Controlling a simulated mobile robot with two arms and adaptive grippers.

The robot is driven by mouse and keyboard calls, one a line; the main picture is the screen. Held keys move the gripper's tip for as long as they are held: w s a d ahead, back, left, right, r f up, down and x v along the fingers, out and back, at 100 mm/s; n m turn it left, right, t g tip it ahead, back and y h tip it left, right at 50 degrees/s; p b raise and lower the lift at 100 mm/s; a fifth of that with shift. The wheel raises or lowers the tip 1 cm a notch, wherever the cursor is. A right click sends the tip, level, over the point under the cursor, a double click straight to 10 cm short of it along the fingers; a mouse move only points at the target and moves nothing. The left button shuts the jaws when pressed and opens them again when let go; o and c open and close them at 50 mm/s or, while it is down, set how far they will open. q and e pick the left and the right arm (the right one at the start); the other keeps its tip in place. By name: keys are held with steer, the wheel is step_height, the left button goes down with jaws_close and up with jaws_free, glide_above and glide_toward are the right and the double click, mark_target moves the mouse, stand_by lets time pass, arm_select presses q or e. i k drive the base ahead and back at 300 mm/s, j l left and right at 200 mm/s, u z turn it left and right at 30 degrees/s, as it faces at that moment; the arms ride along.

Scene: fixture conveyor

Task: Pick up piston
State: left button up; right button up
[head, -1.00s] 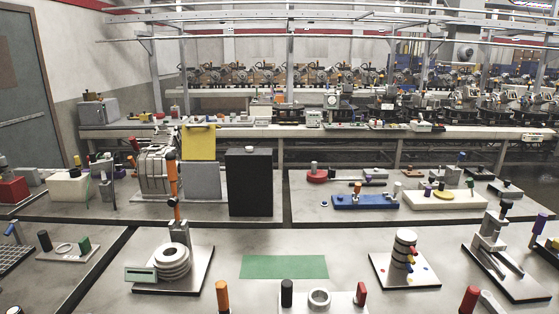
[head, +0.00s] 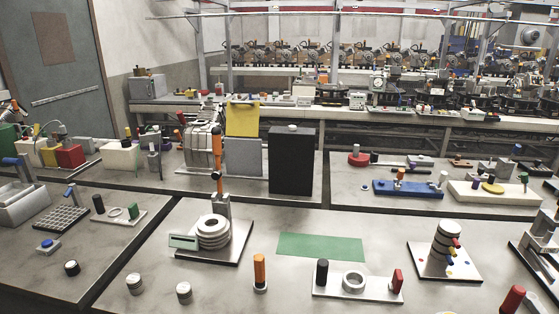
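Two short grey cylinders with ringed sides, which look like pistons, stand on the near table: one at the lower left (head: 135,284) and another just to its right (head: 184,292). A short dark cylinder with a light base (head: 72,268) stands farther left, near the table's edge. I cannot tell for certain which one is the task's piston. Neither of my grippers shows in the head view.
An orange-handled peg (head: 260,272) and a fixture plate with a black peg, ring and red block (head: 335,288) stand right of the cylinders. Behind are a stacked-ring fixture (head: 213,232) and a green mat (head: 320,247). A dark gap separates the left table.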

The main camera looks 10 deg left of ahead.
mark_target(134, 282)
steer(key=u, duration=1.35)
steer(key=z, duration=1.7)
steer(key=u, duration=1.7)
steer(key=i+u, duration=0.4)
